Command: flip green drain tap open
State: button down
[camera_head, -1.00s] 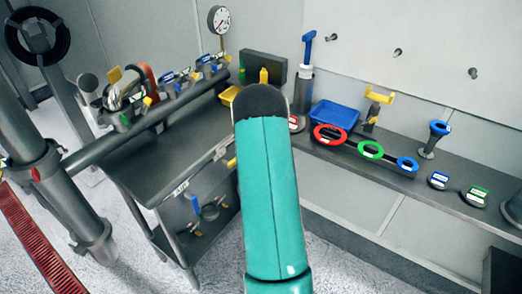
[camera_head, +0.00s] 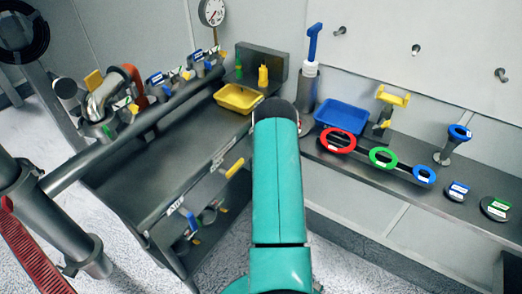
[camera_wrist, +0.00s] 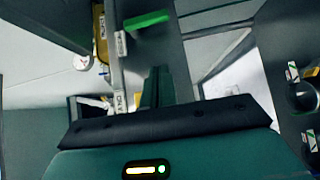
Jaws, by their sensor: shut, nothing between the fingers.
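A bright green bar-shaped handle (camera_wrist: 146,20), which looks like the green drain tap's lever, shows at the top of the wrist view. It lies crosswise over a dark panel. Its valve body is not clear, and in the head view I cannot pick it out; my teal arm covers part of the bench front. My gripper (camera_wrist: 157,72) shows as narrow dark green fingers at the middle of the wrist view, shut and empty. They point toward the panel below the green handle and appear apart from it. In the head view my gripper is hidden behind my arm.
A grey bench carries a yellow tray (camera_head: 240,98); a yellow handle (camera_head: 235,168) sticks out at its labelled front edge. Valves line a pipe at left. The right shelf (camera_head: 400,178) holds a blue tray (camera_head: 341,117) and red, green and blue rings. Floor in front is open.

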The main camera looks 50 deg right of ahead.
jog(key=s+d+x, duration=0.1)
jog(key=d+x, duration=0.1)
jog(key=x, duration=1.1)
jog(key=shift+s, duration=0.25)
jog(key=shift+d+f, duration=0.15)
jog(key=shift+d, duration=0.05)
dwell(0.3)
